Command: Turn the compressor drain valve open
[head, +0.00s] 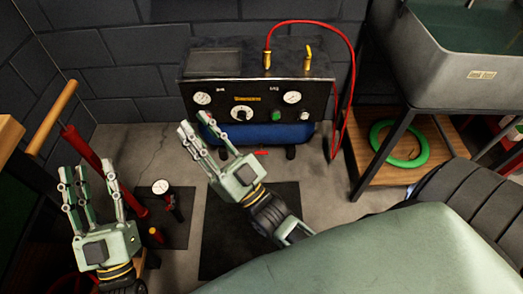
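The compressor (257,80) stands against the back wall, with a black gauge panel above a blue tank (275,133). A small red part (261,153), possibly the drain valve handle, shows low under the tank. Its exact setting is too small to tell. My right gripper (215,137) is in front of the compressor's left half, its fingers extended and apart, with nothing seen in them. It covers part of the tank, and the red part lies just right of its fingers. My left gripper (92,178) is open and empty at the lower left.
A red hose (350,60) loops down the compressor's right side. A red floor pump (95,160) and a gauge (161,187) stand near my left gripper. A sink (455,75) and a shelf with a green ring (400,160) are right. A dark mat (225,240) lies in front.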

